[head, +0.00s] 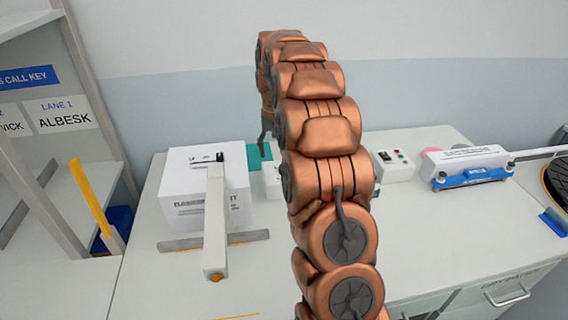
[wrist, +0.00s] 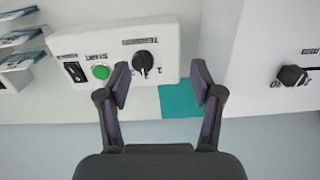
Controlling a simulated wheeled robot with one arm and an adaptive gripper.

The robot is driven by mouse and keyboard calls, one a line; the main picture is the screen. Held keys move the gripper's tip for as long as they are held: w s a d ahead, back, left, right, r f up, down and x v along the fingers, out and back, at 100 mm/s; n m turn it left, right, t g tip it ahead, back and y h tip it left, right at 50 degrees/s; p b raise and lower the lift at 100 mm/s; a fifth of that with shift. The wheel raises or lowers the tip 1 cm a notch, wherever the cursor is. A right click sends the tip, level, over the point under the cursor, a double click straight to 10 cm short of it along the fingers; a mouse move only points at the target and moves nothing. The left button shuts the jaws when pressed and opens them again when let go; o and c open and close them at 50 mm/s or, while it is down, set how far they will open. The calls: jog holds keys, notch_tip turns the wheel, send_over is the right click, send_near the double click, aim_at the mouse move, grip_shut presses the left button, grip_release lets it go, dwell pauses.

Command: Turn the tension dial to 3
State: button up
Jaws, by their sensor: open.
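In the wrist view a black dial (wrist: 145,62) sits on a white control box (wrist: 115,35), with small digits around it and a label too blurred to read. A second black dial (wrist: 292,75) is on another white housing (wrist: 260,50) at the right. I cannot tell from the labels which is the tension dial. My gripper (wrist: 160,80) is open and empty. In the head view my arm hides most of the gripper and the first control box.
A green button (wrist: 101,72) and a black switch (wrist: 75,72) sit beside the first dial. A teal pad (wrist: 178,101) lies by the box.

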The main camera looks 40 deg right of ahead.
jog(key=shift+m, duration=0.4)
jog(key=d, duration=0.1)
jog(key=w+d+f, duration=0.1)
jog(key=d, duration=0.1)
jog(key=w+d+f, duration=0.1)
jog(key=d, duration=0.1)
jog(key=shift+w, duration=0.25)
jog(key=shift+d+f, duration=0.1)
jog(key=shift+f, duration=0.15)
jog(key=shift+f+p, duration=1.4)
jog(key=shift+f, duration=2.35)
jog(key=c, duration=1.1)
jog(key=shift+c, duration=0.2)
